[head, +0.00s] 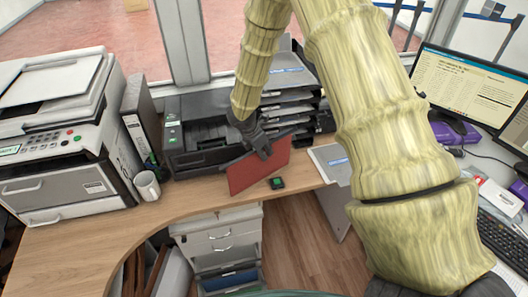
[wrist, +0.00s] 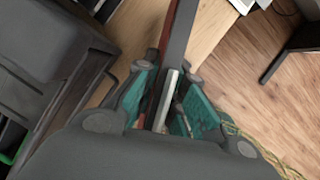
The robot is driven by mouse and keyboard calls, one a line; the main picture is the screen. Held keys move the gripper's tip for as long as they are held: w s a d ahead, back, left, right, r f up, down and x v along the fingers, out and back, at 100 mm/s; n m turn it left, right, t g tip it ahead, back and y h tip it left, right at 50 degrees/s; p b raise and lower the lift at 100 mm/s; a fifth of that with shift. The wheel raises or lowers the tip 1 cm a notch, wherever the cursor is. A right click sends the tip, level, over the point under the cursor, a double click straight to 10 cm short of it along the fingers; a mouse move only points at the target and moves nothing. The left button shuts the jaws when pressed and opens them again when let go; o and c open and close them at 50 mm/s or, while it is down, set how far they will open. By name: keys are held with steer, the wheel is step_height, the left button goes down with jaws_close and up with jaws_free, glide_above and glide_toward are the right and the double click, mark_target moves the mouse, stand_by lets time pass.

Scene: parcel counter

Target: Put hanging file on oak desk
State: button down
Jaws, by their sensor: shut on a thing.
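The red hanging file (head: 258,169) has a dark bar along its top edge. It is tilted, near the front edge of the oak desk (head: 95,240), in front of the black printer. My gripper (head: 261,147) is shut on its top edge. In the wrist view my gripper (wrist: 168,98) has teal pads on both sides of the file (wrist: 176,45), which shows nearly edge-on. I cannot tell whether the file's lower edge touches the desk.
A black printer (head: 205,132), a white mug (head: 147,186), a binder (head: 140,120) and a large copier (head: 58,130) stand on the desk. A small dark device (head: 276,183) lies by the file. An open drawer (head: 230,278) is below. The desk's front left is clear.

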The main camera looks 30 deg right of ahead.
steer(key=shift+f, duration=0.6)
steer(key=shift+f, duration=0.15)
steer(key=c, duration=1.5)
jaws_free()
steer(key=b+v, duration=0.2)
steer(key=v, duration=1)
